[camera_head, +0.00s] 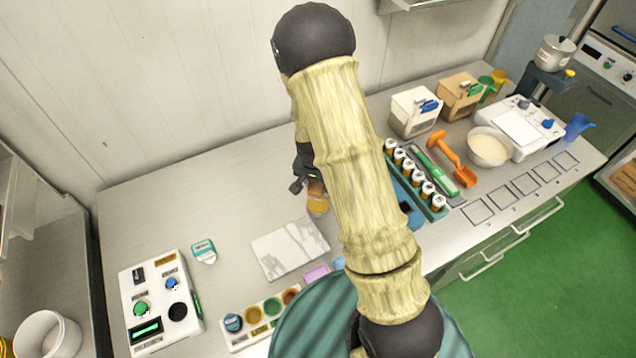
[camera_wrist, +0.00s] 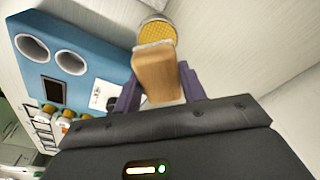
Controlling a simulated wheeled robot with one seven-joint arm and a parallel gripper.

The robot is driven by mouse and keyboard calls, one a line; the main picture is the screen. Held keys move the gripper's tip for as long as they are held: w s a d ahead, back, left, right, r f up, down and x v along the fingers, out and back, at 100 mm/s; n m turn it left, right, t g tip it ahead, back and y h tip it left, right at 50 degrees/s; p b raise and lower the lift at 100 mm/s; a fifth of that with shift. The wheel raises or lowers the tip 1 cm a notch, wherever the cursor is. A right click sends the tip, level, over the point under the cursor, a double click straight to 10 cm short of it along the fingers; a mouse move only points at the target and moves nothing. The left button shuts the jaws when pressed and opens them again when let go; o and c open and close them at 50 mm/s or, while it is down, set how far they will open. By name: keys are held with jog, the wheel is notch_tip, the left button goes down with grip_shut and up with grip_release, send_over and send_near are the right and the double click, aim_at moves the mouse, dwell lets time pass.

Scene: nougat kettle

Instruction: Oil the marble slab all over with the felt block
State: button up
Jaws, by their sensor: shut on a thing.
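The marble slab (camera_head: 290,248), white with grey veins, lies flat on the steel counter. My gripper (camera_head: 308,183) is behind it and a little to its right, shut on the felt block (camera_wrist: 157,75). The block has a tan wooden body, with a thin pale layer at its far end. A round yellow pad or dish with a metal rim (camera_wrist: 158,27) is just beyond that end; it also shows in the head view (camera_head: 317,208). I cannot tell whether the block touches it.
A blue station (camera_wrist: 65,55) is beside the gripper, with a rack of several capped jars (camera_head: 420,185) near it. A white control box (camera_head: 160,300) and a small teal-and-white item (camera_head: 203,250) are left of the slab. A colored-cup tray (camera_head: 262,318) is in front. The back-left counter is clear.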

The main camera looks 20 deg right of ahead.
aim_at(318, 203)
jog(key=shift+f, duration=0.1)
jog(key=shift+f+b, duration=2.2)
jog(key=shift+f, duration=0.7)
jog(key=shift+s+f+b, duration=0.1)
jog(key=shift+f+b, duration=0.35)
jog(key=shift+f, duration=0.15)
jog(key=shift+r, duration=0.1)
jog(key=shift+r+p, duration=2.65)
jog(key=shift+r, duration=0.85)
jog(key=shift+d+f, duration=0.1)
jog(key=shift+d, duration=0.05)
